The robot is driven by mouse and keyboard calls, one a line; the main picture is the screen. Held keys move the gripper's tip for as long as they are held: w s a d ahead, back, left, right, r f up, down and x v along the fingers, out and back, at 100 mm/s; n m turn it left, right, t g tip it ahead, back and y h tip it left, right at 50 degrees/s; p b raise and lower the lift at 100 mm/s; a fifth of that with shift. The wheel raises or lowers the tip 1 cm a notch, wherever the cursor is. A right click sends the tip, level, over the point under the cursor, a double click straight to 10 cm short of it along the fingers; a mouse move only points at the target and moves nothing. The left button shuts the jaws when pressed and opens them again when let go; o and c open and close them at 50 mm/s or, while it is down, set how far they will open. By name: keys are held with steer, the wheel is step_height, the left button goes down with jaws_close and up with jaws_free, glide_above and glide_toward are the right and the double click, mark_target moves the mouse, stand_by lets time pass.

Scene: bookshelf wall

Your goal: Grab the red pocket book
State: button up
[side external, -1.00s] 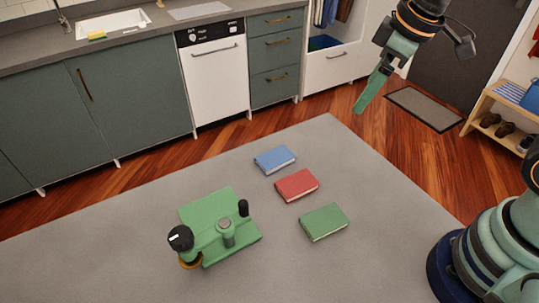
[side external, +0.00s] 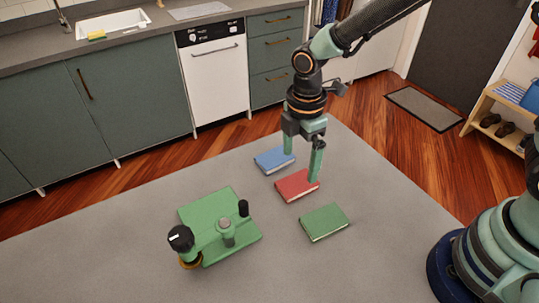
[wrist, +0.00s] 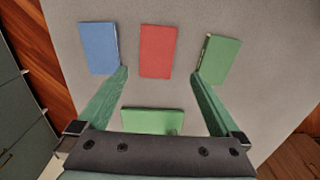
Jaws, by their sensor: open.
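The red pocket book (side external: 295,187) lies flat on the grey table between a blue book (side external: 270,161) and a green book (side external: 325,222). My gripper (side external: 302,167) points down above the books, its two fingers apart and empty. In the side external view its fingertips overlap the blue and red books; I cannot tell their exact height. In the wrist view the red book (wrist: 157,51) lies centred ahead of the spread fingers (wrist: 158,72). The blue book (wrist: 99,48) is left and the green book (wrist: 220,59) right, each near a fingertip.
A green device with black knobs (side external: 222,228) stands on the table left of the books; part of its green surface (wrist: 152,121) shows between my fingers in the wrist view. The grey table (side external: 390,200) is clear to the right of the books.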

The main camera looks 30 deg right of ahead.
mark_target(297, 183)
steer(key=shift+w+d+f, duration=0.15)
steer(key=shift+f, duration=1.8)
steer(key=shift+w+d+f, duration=0.15)
steer(key=shift+f, duration=1.75)
steer(key=c, duration=1.4)
steer(key=shift+r, duration=0.15)
